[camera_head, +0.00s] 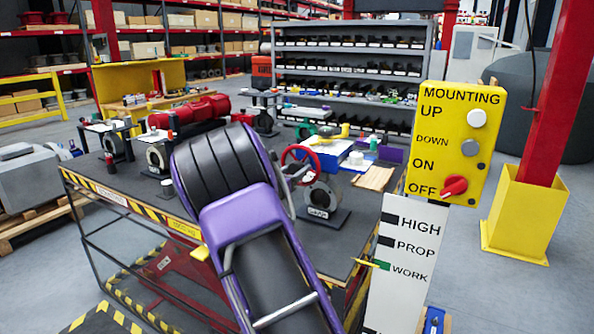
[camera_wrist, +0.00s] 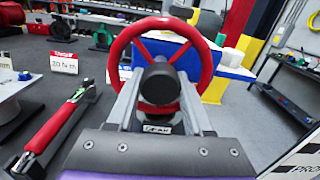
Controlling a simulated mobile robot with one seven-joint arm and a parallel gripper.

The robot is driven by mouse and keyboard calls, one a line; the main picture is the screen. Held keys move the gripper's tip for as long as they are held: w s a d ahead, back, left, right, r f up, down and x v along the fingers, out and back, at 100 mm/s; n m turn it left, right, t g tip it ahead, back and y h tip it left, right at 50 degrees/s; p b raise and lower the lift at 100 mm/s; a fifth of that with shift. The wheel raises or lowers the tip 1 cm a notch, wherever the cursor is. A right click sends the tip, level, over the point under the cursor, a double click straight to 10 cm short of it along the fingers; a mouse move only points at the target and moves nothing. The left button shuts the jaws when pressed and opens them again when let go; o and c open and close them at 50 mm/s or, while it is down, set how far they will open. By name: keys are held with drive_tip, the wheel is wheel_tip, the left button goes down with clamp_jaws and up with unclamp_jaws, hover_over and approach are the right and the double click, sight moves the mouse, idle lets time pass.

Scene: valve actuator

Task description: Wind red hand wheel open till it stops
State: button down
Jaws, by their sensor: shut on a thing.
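The red hand wheel (camera_head: 288,153) is on a grey valve body (camera_head: 322,197) on the dark bench, beyond my arm. In the wrist view the wheel (camera_wrist: 207,68) faces me, with red spokes and a dark round hub (camera_wrist: 159,83). My gripper (camera_wrist: 160,88) is shut on the wheel, its grey fingers on either side of the hub. In the head view my purple and black arm hides most of the gripper and part of the wheel.
A red-handled tool (camera_wrist: 58,127) lies left of my gripper, near a small sign (camera_wrist: 64,63). Other valves and a red actuator (camera_head: 190,111) stand on the bench (camera_head: 115,192). A yellow mounting panel (camera_head: 455,140) and white board (camera_head: 405,262) stand close on the right.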

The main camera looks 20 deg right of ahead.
drive_tip(key=shift+f+n+b, duration=0.1)
drive_tip(key=shift+n+b, duration=0.2)
drive_tip(key=shift+b, duration=0.05)
drive_tip(key=n+b, duration=0.2)
drive_tip(key=shift+f+n+b, duration=0.1)
drive_tip(key=shift+n+b, duration=0.2)
drive_tip(key=shift+b, duration=0.1)
drive_tip(key=n+b, duration=0.1)
drive_tip(key=n, duration=0.2)
drive_tip(key=shift+s+n+b, duration=0.1)
drive_tip(key=shift+n+b, duration=0.2)
drive_tip(key=shift+b, duration=0.05)
drive_tip(key=n, duration=0.4)
drive_tip(key=shift+r+n, duration=0.3)
drive_tip(key=n+p, duration=0.1)
drive_tip(key=n, duration=0.3)
drive_tip(key=shift+d+r+n, duration=0.1)
drive_tip(key=shift+n, duration=0.2)
drive_tip(key=n+p, duration=0.2)
drive_tip(key=n, duration=0.3)
drive_tip(key=shift+r+p, duration=0.15)
drive_tip(key=shift+p, duration=0.15)
drive_tip(key=n+p, duration=0.2)
drive_tip(key=n, duration=0.3)
drive_tip(key=shift+p, duration=0.4)
drive_tip(key=n+p, duration=0.1)
drive_tip(key=n, duration=0.3)
drive_tip(key=shift+n, duration=2.2)
